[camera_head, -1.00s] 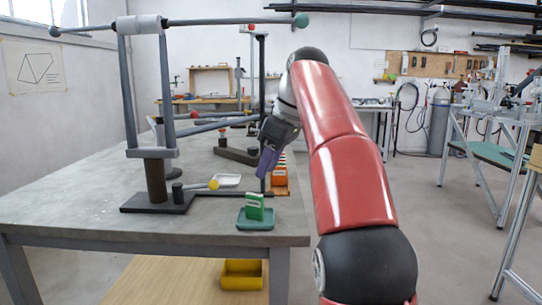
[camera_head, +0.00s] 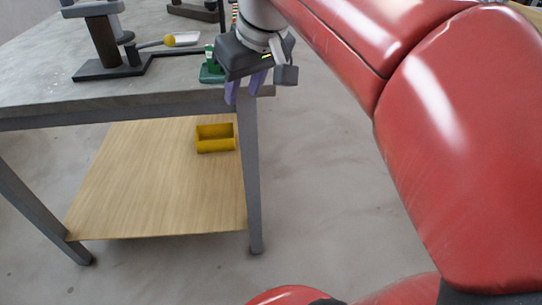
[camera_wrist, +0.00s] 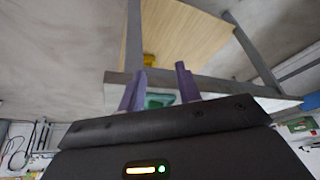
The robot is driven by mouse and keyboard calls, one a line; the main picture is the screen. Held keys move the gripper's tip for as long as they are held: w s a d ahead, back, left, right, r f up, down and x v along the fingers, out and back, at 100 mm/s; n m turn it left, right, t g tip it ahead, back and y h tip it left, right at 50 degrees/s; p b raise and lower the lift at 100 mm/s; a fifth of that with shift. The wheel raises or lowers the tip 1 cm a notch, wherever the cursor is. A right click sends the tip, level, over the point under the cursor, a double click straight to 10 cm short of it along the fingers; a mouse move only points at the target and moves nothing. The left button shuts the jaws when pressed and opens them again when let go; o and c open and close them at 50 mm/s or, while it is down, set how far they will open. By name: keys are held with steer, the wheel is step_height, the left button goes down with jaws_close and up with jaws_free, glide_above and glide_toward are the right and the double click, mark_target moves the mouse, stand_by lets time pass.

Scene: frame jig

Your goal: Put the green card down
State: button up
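The green card (camera_head: 208,53) stands upright in the small green tray (camera_head: 211,76) near the front right corner of the grey table. My gripper partly covers both in the head view. My gripper (camera_head: 245,91) has purple fingers pointing down, near the table's front edge beside the tray. In the wrist view my gripper (camera_wrist: 159,88) shows its two fingers well apart with nothing held between them. The green tray (camera_wrist: 159,100) shows behind the gap between the fingers; the card cannot be made out there.
The grey table (camera_head: 60,108) carries a dark jig base (camera_head: 108,70), a yellow-ended rod (camera_head: 169,41) and a white dish (camera_head: 187,38). A yellow bin (camera_head: 215,145) sits on the wooden lower shelf (camera_head: 160,190). The floor right of the table is clear.

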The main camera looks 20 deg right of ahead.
steer(key=s+f+m, duration=0.1)
steer(key=s+f, duration=0.5)
steer(key=f, duration=0.2)
steer(key=s+f+m+t+h, duration=0.1)
steer(key=s+f+m, duration=0.1)
steer(key=s+f, duration=0.4)
step_height(320, 180, down, 2)
steer(key=shift+f, duration=0.25)
steer(key=shift+s+a, duration=0.1)
